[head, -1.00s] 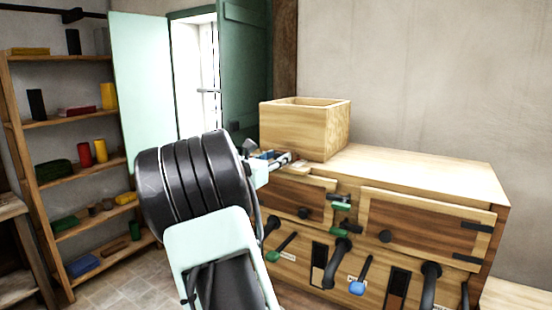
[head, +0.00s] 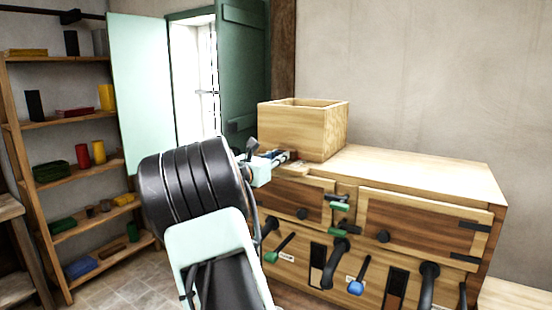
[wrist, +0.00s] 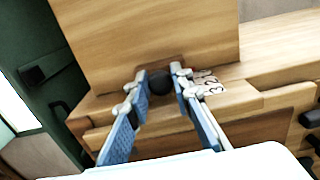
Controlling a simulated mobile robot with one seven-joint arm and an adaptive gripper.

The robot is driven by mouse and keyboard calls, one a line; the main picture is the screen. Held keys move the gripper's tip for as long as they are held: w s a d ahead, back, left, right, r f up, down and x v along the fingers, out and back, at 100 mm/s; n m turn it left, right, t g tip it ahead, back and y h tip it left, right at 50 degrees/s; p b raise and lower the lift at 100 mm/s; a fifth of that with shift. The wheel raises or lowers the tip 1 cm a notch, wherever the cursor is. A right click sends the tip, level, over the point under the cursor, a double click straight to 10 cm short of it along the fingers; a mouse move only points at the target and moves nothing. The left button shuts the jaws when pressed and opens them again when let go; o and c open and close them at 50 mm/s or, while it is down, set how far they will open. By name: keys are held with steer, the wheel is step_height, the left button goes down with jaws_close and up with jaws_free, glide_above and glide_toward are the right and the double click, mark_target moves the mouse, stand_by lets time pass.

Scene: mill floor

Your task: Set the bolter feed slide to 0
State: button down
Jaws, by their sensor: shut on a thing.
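The wooden hopper box (head: 303,128) stands on the left end of the wooden chest (head: 425,168); its front wall fills the top of the wrist view (wrist: 150,35). A dark round knob (wrist: 160,83), which looks like the feed slide's, sits at the foot of the box. My gripper (wrist: 159,74) is shut on this knob, one blue-padded finger on each side. In the head view my gripper (head: 278,157) is at the box's lower left corner, and the knob is hidden there. A pale number plate (wrist: 208,84) is just right of the fingers; its digits are only partly readable, and no pointer is clear.
Levers with green handles (head: 272,257) and a blue handle (head: 356,287), dark pipes (head: 428,285) and panel doors (head: 425,227) fill the chest front. A green shutter (head: 243,75) stands behind my gripper. Shelves (head: 70,121) are at the far left. The chest top right of the box is clear.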

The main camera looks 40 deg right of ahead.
steer(key=c, duration=2.1)
jaws_free()
steer(key=shift+d+r, duration=0.1)
steer(key=shift+r, duration=0.05)
steer(key=o, duration=0.4)
steer(key=shift+d, duration=0.1)
steer(key=v, duration=1.2)
steer(key=shift+w, duration=0.1)
